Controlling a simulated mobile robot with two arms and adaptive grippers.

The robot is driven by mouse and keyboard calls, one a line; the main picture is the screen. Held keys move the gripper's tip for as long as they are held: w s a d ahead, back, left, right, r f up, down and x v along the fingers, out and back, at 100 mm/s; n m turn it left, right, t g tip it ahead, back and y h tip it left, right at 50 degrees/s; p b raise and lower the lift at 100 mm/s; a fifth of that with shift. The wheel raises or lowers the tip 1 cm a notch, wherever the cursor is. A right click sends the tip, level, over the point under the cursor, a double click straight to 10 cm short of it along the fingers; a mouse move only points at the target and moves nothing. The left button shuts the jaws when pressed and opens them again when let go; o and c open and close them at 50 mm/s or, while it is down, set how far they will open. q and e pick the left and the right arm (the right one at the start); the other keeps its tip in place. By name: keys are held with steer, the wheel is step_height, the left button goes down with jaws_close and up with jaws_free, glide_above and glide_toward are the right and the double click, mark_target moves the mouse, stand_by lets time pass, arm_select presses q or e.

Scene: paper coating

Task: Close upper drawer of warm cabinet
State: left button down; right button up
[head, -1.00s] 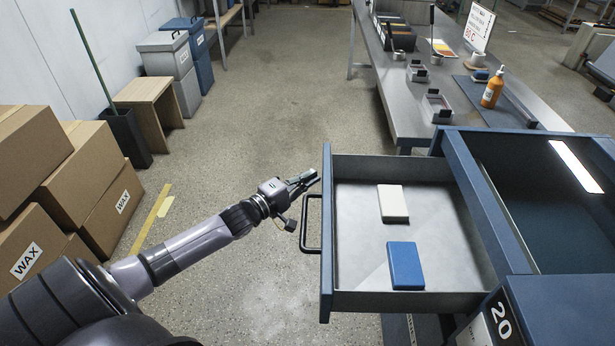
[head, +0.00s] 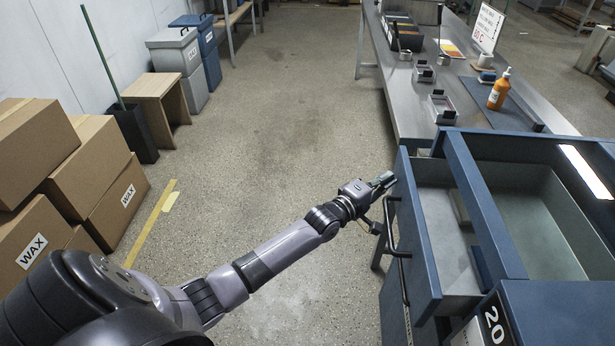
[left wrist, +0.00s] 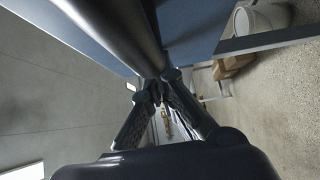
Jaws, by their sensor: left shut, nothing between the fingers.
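The blue upper drawer (head: 424,236) of the warm cabinet (head: 560,310) is partly open in the head view, with a black bar handle (head: 392,240) on its front. The white block (head: 459,207) and the blue block (head: 481,265) inside are partly hidden under the cabinet's top frame. My left gripper (head: 384,181) is shut and empty, at the far end of the drawer front, close to the handle. Whether it touches the front I cannot tell. In the left wrist view the gripper fingers (left wrist: 158,92) are together beside a dark bar and a blue panel. My right gripper is not in view.
A steel bench (head: 410,95) with trays and an orange bottle (head: 499,90) stands beyond the cabinet. WAX boxes (head: 75,185), a wooden stool (head: 155,100) and bins (head: 180,65) line the left side. The floor between is clear.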

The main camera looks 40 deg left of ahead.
mark_target(418, 181)
arm_select(q)
steer(key=w+d, duration=0.1)
steer(key=d, duration=0.1)
steer(key=w+d, duration=0.1)
steer(key=d, duration=0.1)
steer(key=w+d+b, duration=0.1)
steer(key=w+d, duration=0.1)
steer(key=shift+d, duration=0.3)
steer(key=shift+w+d, duration=0.25)
steer(key=shift+d, duration=0.1)
steer(key=shift+r, duration=0.1)
